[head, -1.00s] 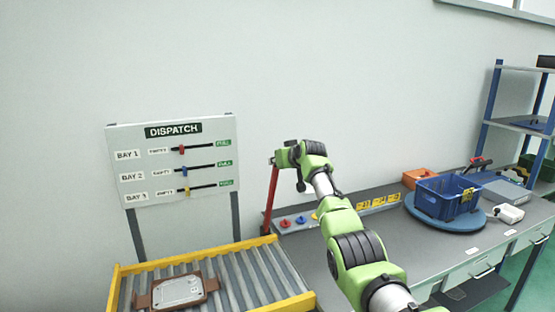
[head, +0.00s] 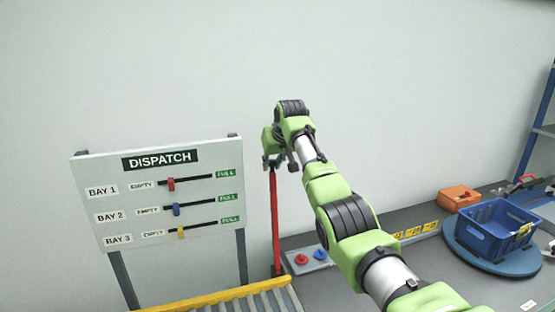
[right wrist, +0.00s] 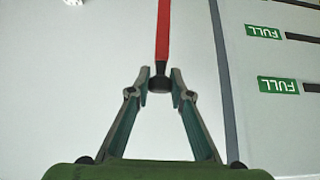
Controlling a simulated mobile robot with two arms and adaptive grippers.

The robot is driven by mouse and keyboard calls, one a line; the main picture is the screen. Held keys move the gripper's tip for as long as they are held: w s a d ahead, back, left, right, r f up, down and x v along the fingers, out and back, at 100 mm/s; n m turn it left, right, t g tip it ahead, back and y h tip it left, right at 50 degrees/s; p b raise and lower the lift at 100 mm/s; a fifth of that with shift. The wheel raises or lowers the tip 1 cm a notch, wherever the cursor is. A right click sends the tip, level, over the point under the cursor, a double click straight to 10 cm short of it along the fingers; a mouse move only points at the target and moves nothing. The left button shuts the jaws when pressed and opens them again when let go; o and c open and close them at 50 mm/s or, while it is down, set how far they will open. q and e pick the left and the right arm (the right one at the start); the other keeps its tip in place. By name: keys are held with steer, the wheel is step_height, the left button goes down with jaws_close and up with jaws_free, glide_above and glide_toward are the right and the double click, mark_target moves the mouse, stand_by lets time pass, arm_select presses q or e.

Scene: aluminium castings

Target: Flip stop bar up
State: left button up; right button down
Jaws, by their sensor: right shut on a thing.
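The red stop bar (head: 275,220) stands upright at the right end of the roller conveyor in the head view. Its dark tip is at the top, at my right gripper (head: 271,161). In the right wrist view the red bar (right wrist: 163,32) runs between the fingers, and my right gripper (right wrist: 160,86) is shut on its dark end knob. My left gripper is not in view.
The dispatch board (head: 165,190) with coloured sliders stands left of the bar. The yellow-edged conveyor (head: 225,297) lies below. On the bench to the right are red and blue buttons (head: 302,259), an orange bin (head: 459,197) and a blue crate (head: 492,230) on a round turntable.

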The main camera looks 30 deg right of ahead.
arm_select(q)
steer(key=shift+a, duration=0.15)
arm_select(e)
steer(key=shift+w+r, duration=0.15)
steer(key=shift+r, duration=0.1)
steer(key=c, duration=2)
jaws_free()
steer(key=shift+o, duration=0.9)
steer(key=shift+w+d+f, duration=0.1)
steer(key=shift+w+f, duration=0.2)
steer(key=shift+w, duration=0.05)
steer(key=shift+w+f, duration=0.1)
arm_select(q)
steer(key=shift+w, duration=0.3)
arm_select(e)
steer(key=v, duration=1.2)
steer(key=shift+w+d, duration=0.1)
